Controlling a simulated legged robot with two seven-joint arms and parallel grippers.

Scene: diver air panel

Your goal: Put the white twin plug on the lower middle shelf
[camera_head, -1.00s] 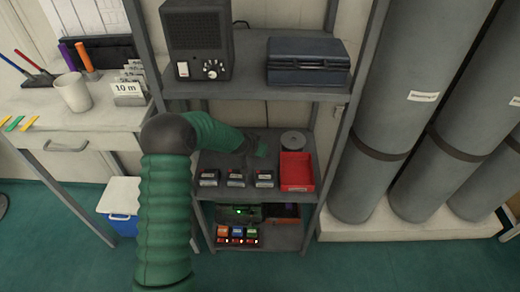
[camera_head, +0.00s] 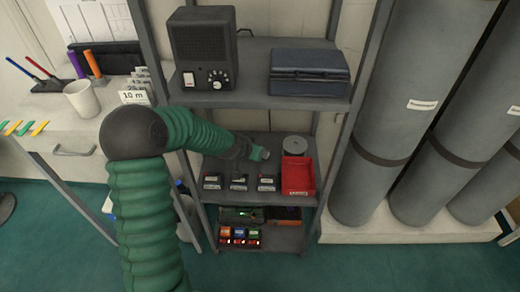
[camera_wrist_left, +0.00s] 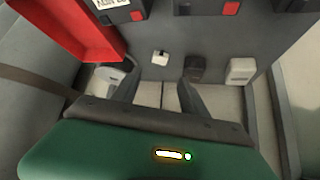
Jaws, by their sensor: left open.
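My left gripper (camera_head: 250,150) reaches over the middle shelf (camera_head: 222,166) of the rack. In the left wrist view my left gripper (camera_wrist_left: 158,88) is open, its dark fingers apart, with nothing seen between the tips. Beyond it on the grey surface are a small white piece (camera_wrist_left: 160,57), a dark block (camera_wrist_left: 195,68) and a larger white block (camera_wrist_left: 241,70) to the right. I cannot tell which white piece is the twin plug. My arm hides this part of the shelf in the head view. My right gripper is not in view.
A red tray (camera_head: 298,190) and a grey disc (camera_head: 295,145) stand right of the gripper. Several small labelled units line the shelf front. The upper shelf (camera_head: 250,95) holds a speaker box (camera_head: 204,48) and dark case (camera_head: 308,72). Coloured units (camera_head: 240,236) sit on the bottom shelf.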

